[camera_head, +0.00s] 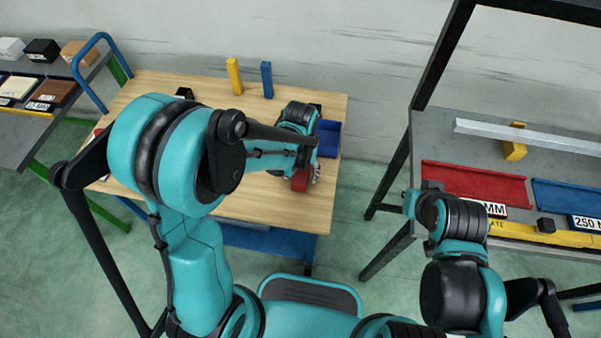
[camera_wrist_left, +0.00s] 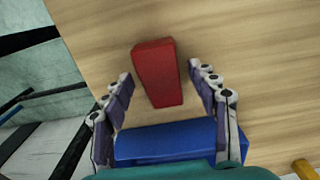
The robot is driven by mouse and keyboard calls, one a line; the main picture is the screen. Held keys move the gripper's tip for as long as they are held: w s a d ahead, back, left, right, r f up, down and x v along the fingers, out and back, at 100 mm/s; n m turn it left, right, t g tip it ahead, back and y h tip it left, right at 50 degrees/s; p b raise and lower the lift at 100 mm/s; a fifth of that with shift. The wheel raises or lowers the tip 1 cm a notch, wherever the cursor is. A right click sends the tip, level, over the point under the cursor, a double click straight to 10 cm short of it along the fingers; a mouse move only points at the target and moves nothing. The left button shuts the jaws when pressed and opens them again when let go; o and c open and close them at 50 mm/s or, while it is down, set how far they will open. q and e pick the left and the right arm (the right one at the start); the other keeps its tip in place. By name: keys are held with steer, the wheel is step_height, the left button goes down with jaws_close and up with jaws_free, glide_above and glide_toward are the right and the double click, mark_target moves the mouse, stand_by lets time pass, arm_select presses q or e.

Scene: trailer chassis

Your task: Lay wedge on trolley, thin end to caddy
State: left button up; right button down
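A red wedge (camera_wrist_left: 158,75) lies on the wooden top of the trolley (camera_head: 150,90); in the head view the wedge (camera_head: 300,180) is partly covered by my left gripper. In the left wrist view its outline narrows somewhat toward the blue caddy (camera_wrist_left: 165,141). The caddy (camera_head: 328,138) sits near the trolley's right edge. My left gripper (camera_wrist_left: 160,75) is open, with its fingers on either side of the wedge and visible gaps on both sides. The left gripper also shows in the head view (camera_head: 308,168).
A yellow block (camera_head: 234,76) and a blue block (camera_head: 266,79) stand upright at the trolley's back edge. A bench (camera_head: 430,140) with a red tray (camera_head: 475,184) and a blue tray (camera_head: 570,197) stands at the right. The trolley's front middle is clear.

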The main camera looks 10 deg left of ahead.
mark_target(301, 176)
arm_select(q)
steer(key=shift+r+p, duration=0.35)
steer(key=shift+r, duration=0.2)
step_height(301, 176, up, 10)
steer(key=p, duration=0.4)
steer(key=s+a+r+t, duration=0.7)
steer(key=s+a+r, duration=0.1)
steer(key=s+r, duration=0.1)
steer(key=shift+s+a+r, duration=0.2)
steer(key=shift+s+a, duration=0.15)
steer(key=shift+s, duration=0.05)
steer(key=shift+f, duration=0.15)
